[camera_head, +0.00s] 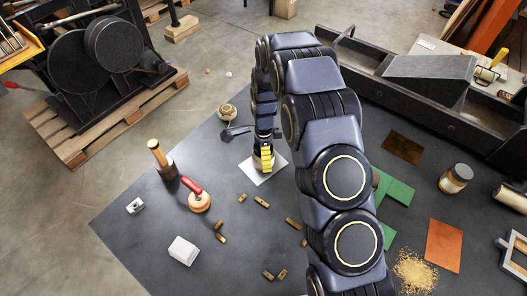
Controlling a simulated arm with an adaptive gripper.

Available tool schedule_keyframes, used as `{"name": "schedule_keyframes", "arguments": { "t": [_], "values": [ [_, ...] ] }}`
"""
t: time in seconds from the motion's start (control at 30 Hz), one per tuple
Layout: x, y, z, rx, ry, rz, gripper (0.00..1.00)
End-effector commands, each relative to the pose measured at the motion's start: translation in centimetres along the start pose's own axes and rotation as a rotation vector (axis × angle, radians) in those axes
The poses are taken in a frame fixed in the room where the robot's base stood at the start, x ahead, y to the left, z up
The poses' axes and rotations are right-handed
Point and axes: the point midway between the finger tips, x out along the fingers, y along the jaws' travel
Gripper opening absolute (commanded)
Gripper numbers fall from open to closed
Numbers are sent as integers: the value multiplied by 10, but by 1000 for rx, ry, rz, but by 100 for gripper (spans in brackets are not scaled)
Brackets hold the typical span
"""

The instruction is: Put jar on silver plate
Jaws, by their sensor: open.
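A pale silver-white square plate (263,177) lies on the dark mat in the middle. My gripper (262,157) is directly above it, pointing down, with its fingers open. A small brownish object (262,166) shows at the fingertips over the plate. It is mostly hidden by the gripper, so I cannot tell what it is or whether it touches the plate. A glass jar with a dark lid and tan contents (455,179) stands upright at the right of the mat. A small round pale container (228,113) sits behind and left of my gripper.
A wooden-handled tool (158,153), a red-handled tool (196,196), a white block (183,250) and several small brown pieces lie left and in front. Green sheets (397,191), an orange sheet (443,246) and yellow grains (416,272) lie right. My arm hides the centre right.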

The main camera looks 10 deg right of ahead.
Motion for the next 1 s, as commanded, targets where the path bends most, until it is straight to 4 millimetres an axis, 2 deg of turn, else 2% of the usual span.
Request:
{"name": "schedule_keyframes", "arguments": {
  "t": [0.17,0.5,0.63,0.8,1.0],
  "values": [
    [-13,-1,0,0,0,-2,96],
    [-85,-1,0,0,1,-6,96],
    [-106,-1,0,1,-1,-6,96],
    [-121,-1,0,0,0,-4,96],
    [-126,2,-1,-11,0,-1,96]
  ]
}}
